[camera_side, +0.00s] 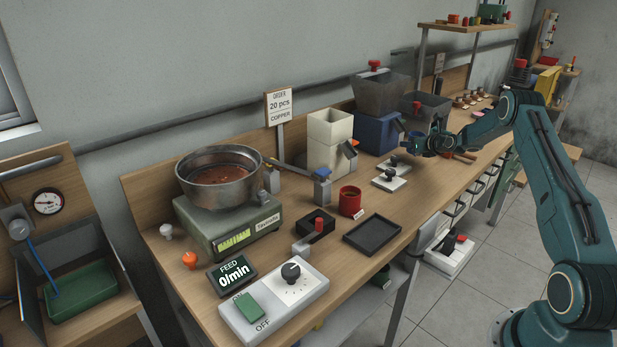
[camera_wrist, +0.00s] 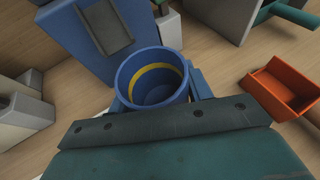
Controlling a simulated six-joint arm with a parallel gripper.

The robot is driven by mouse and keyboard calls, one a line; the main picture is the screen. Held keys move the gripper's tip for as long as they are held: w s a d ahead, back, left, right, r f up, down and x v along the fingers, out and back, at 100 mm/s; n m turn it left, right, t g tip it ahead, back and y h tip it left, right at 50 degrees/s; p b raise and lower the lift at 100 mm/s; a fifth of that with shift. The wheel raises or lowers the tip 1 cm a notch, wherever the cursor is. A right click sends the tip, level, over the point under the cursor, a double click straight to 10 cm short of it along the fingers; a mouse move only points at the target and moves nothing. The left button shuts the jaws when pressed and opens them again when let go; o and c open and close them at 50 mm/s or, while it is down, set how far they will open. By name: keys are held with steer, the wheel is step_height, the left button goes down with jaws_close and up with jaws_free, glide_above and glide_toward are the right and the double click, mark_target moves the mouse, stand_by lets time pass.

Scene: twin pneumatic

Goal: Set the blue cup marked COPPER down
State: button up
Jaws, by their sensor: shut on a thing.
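In the wrist view, a round blue cup (camera_wrist: 152,72) with a yellow band inside is gripped between the two fingers of my gripper (camera_wrist: 160,95). Its mouth faces the camera and no contents can be made out. The COPPER marking is not visible. In the side view my gripper (camera_side: 432,145) is over the far part of the bench, just right of a blue box (camera_side: 377,132). The cup is small and partly hidden there. I cannot tell whether its base touches the wood.
The blue box with a grey chute (camera_wrist: 108,28) is close beside the cup. An orange open tray (camera_wrist: 283,92) lies to the right. In the side view, a red cup (camera_side: 350,200), a black tray (camera_side: 372,235) and a scale (camera_side: 228,228) with a metal bowl stand nearer.

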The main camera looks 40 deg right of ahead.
steer(key=shift+f, duration=1.7)
steer(key=shift+f, duration=0.15)
steer(key=o, duration=1)
steer(key=shift+o, duration=0.2)
steer(key=shift+r, duration=0.2)
steer(key=shift+s+a+r, duration=0.25)
steer(key=shift+s, duration=0.4)
steer(key=shift+v, duration=5.3)
